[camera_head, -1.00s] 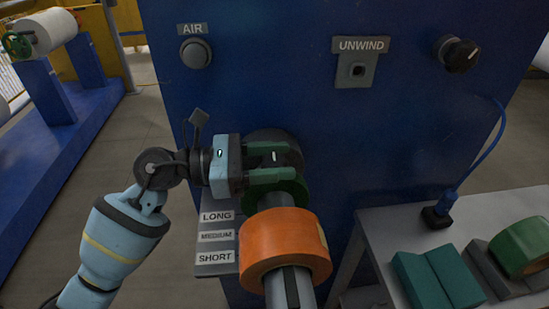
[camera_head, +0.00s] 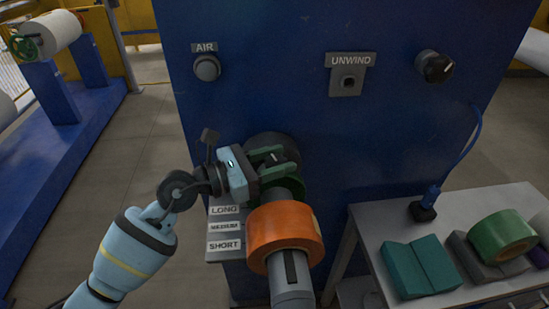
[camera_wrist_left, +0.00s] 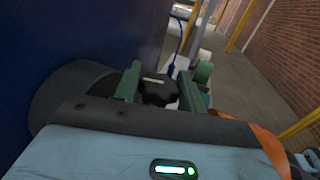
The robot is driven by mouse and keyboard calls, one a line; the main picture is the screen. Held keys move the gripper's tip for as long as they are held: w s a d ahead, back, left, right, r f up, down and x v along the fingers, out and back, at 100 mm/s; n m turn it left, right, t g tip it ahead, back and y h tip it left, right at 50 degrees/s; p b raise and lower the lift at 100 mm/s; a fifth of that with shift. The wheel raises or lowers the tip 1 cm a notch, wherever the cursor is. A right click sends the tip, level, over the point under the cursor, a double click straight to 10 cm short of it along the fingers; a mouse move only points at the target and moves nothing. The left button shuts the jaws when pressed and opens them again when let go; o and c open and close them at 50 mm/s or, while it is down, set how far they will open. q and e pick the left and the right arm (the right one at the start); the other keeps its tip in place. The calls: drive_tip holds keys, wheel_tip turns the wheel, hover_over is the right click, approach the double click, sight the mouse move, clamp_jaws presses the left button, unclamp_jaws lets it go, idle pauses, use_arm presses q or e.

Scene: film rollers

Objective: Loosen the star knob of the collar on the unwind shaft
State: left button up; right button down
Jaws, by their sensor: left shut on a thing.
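The unwind shaft (camera_head: 291,287) sticks out of the blue machine panel toward me, with an orange roll (camera_head: 285,231) on it. Behind the roll, close to the panel, is the dark collar (camera_head: 272,142), partly hidden by my gripper. My left gripper (camera_head: 280,170) reaches in from the left with its green fingers at the collar. In the left wrist view, the black star knob (camera_wrist_left: 159,91) sits between the two green fingers, and the gripper is shut on it. My right gripper is not in view.
A LONG, MEDIUM, SHORT label plate (camera_head: 225,228) lies beside the shaft. The panel carries an AIR button (camera_head: 207,67), an UNWIND socket (camera_head: 347,83) and a black dial (camera_head: 435,66). At right, a grey table (camera_head: 376,215) holds teal blocks (camera_head: 420,266) and a green roll (camera_head: 502,236).

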sight(266, 166)
use_arm(q)
drive_tip(key=shift+r+n+t+y+p, duration=0.15)
drive_tip(key=shift+n+t+y+p, duration=0.3)
drive_tip(key=shift+n+t+y, duration=0.6)
drive_tip(key=shift+n+t, duration=0.35)
drive_tip(key=shift+t, duration=0.2)
drive_tip(key=o, duration=1)
drive_tip(key=v, duration=0.6)
drive_tip(key=shift+s+a, duration=0.15)
drive_tip(key=shift+s+a+b, duration=0.35)
drive_tip(key=shift+s+a, duration=0.15)
